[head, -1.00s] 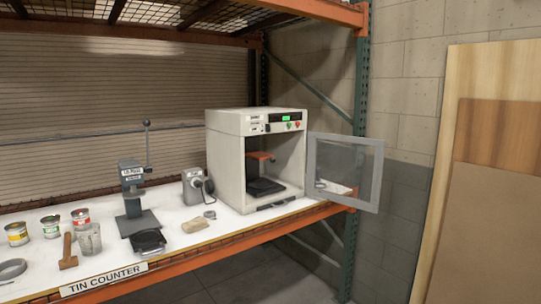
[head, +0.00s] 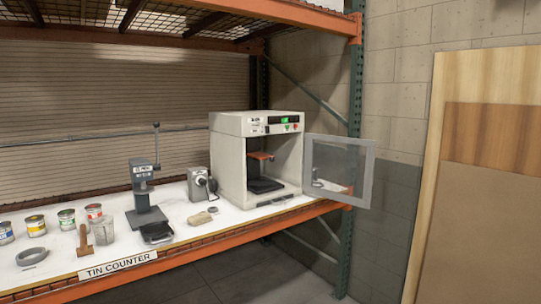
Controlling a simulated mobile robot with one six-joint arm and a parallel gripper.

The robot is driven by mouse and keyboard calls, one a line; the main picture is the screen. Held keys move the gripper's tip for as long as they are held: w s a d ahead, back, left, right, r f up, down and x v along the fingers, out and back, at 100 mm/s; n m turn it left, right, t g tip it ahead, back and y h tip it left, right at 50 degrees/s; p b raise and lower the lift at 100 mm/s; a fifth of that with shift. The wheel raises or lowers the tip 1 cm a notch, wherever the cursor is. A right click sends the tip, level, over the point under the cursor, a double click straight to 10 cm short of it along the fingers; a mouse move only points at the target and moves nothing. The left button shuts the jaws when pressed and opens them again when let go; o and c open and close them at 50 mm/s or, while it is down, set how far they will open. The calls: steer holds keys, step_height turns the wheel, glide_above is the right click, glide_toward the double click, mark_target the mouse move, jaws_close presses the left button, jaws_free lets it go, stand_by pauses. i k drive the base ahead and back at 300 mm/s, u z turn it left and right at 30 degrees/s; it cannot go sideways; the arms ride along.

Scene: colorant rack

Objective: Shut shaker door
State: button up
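The shaker (head: 228,165) is a cream box-shaped machine at the right end of the white counter. Its control panel (head: 284,124) has a green display and small green and red buttons. Its door (head: 340,169), a grey frame with a clear pane, stands wide open to the right and reaches out past the counter's front edge. Inside the open chamber are a reddish-brown clamp plate (head: 261,156) and a black base plate (head: 265,185). No tin shows between them. My gripper is not in the head view.
A lever press (head: 143,190), a grey device (head: 198,184), several tins (head: 67,218), a mallet (head: 83,243) and a tape roll (head: 31,256) stand left of the shaker. A green rack post (head: 352,130) rises behind the door. Wooden boards (head: 425,210) lean at right. The floor in front looks clear.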

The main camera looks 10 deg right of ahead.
mark_target(364, 203)
steer(key=u, duration=0.25)
steer(key=i, duration=1.1)
